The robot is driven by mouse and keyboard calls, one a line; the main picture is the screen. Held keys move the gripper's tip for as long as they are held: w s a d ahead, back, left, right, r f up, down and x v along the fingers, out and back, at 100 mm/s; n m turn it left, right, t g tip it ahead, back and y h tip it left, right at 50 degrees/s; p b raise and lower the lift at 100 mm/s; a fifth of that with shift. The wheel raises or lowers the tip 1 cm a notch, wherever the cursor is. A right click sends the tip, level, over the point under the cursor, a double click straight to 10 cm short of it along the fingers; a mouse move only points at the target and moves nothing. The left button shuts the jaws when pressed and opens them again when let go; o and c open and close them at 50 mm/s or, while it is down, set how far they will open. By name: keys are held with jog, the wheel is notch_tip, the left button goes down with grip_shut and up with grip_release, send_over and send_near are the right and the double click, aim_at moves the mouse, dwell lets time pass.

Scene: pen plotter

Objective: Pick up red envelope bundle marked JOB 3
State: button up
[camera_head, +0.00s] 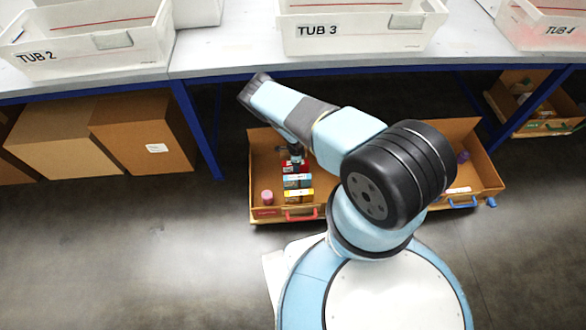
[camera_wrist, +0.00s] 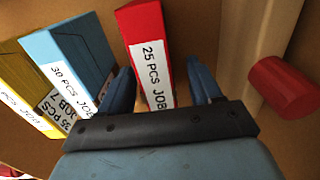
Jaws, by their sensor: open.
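The red envelope bundle (camera_wrist: 143,50) stands upright in the wrist view, with a white label reading "25 PCS JOB"; the job number is hidden behind my gripper. My gripper (camera_wrist: 162,78) is open, with one blue finger on each side of the red bundle. A gap shows on the right between bundle and finger; the left finger is close to the bundle. In the head view my gripper (camera_head: 295,157) points down into the left drawer, partly covering the red bundle.
A blue bundle (camera_wrist: 75,50) stands left of the red one, close to the left finger, with a yellow bundle (camera_wrist: 22,80) beyond. A red cylinder (camera_wrist: 281,88) lies to the right. The cardboard drawer (camera_head: 262,160) has side walls and sits under the table holding TUB 3 (camera_head: 360,28).

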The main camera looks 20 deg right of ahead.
jog(key=shift+c, duration=0.5)
jog(key=c, duration=1)
